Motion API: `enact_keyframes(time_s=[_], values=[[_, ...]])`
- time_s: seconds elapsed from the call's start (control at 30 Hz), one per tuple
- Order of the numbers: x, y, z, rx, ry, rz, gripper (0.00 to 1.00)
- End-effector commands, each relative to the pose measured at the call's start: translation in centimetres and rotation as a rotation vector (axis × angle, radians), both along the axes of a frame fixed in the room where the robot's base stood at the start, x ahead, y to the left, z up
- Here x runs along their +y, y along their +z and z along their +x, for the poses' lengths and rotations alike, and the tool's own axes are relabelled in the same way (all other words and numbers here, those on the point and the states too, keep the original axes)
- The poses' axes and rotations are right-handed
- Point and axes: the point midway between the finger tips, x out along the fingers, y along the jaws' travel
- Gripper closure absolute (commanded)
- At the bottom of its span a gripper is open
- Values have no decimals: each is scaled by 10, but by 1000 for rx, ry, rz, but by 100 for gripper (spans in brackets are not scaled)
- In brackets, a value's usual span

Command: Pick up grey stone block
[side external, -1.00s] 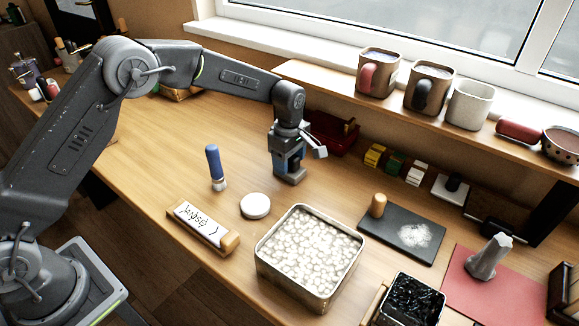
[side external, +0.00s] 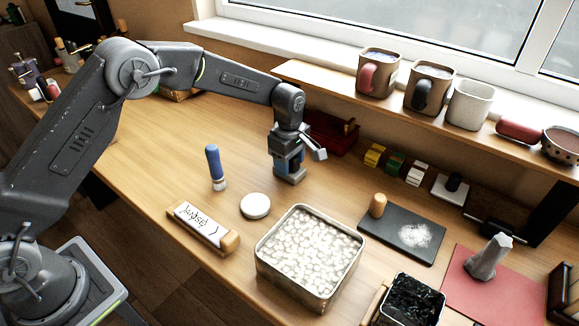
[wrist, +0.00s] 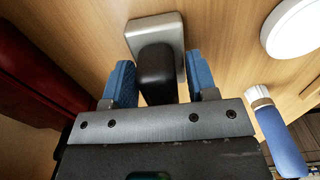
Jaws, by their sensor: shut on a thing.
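A grey block (wrist: 153,34) with a black upright grip (wrist: 156,74) is between the blue fingers of my gripper (wrist: 160,80) in the wrist view. My gripper is shut on it. In the side view my gripper (side external: 289,160) points down at the table near the dark red box, and the grey block (side external: 290,177) shows low under the fingers, at or very near the tabletop. Whether any gap lies under it I cannot tell.
A blue-handled brush (side external: 214,165) and a round white lid (side external: 255,206) stand nearby. A tin of pale pebbles (side external: 310,250) is in front. A dark red box (side external: 330,135) sits just behind my gripper. A grey tapered piece (side external: 488,258) stands on a red mat.

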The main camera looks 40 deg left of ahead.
Motion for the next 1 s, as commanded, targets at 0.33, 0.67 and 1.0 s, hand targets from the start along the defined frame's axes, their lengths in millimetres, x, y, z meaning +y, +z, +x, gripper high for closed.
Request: enact_keyframes(time_s=[0.33, 0.67, 1.0], values=[[0, 8, 1, -5, 0, -1, 100], [16, 53, -4, -4, 7, 1, 100], [85, 95, -27, -4, 5, 1, 100]])
